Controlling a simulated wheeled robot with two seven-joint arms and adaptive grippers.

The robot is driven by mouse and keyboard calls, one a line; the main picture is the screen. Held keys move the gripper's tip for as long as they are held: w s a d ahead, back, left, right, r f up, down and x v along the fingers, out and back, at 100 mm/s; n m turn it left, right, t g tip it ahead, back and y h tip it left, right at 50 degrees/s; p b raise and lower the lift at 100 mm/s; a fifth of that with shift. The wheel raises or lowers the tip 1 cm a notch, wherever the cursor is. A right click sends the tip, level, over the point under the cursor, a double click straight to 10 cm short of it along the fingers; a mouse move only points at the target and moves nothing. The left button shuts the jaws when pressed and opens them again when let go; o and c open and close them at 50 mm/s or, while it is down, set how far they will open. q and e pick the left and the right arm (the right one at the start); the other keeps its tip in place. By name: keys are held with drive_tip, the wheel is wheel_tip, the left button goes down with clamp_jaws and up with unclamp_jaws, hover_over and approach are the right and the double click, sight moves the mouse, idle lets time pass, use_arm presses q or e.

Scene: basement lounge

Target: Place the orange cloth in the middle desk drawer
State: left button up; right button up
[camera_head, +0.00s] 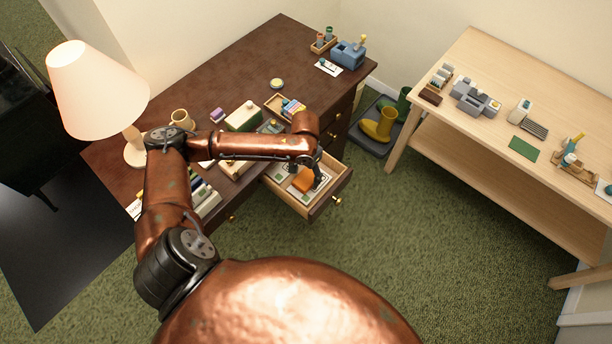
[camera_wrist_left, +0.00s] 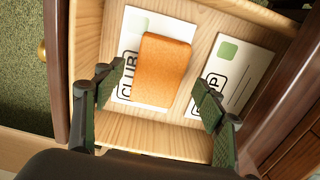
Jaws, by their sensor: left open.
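The orange cloth (camera_wrist_left: 162,68) lies flat inside the open desk drawer (camera_wrist_left: 150,140), on top of a white card marked CLUB (camera_wrist_left: 133,26). In the head view the cloth (camera_head: 304,180) shows small in the pulled-out drawer (camera_head: 339,186) of the dark brown desk (camera_head: 235,65). My left gripper (camera_wrist_left: 165,100) is open, with its green-padded fingers apart on either side of the cloth's near end and not visibly touching it. In the head view the left gripper (camera_head: 316,172) reaches down into the drawer and is partly hidden by my arm. My right gripper is not in view.
A second card (camera_wrist_left: 232,75) lies in the drawer. Yellow boots (camera_head: 379,126) and a light wood table (camera_head: 535,85) are to the right.

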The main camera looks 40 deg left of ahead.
sight(305, 179)
use_arm(q)
wheel_tip(305, 179, up, 11)
drive_tip(key=p, duration=0.3)
drive_tip(key=shift+r+p, duration=0.2)
drive_tip(key=shift+p, duration=0.15)
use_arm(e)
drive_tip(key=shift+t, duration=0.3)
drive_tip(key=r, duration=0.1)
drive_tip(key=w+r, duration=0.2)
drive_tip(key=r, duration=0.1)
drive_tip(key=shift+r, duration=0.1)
use_arm(q)
drive_tip(key=shift+c, duration=0.5)
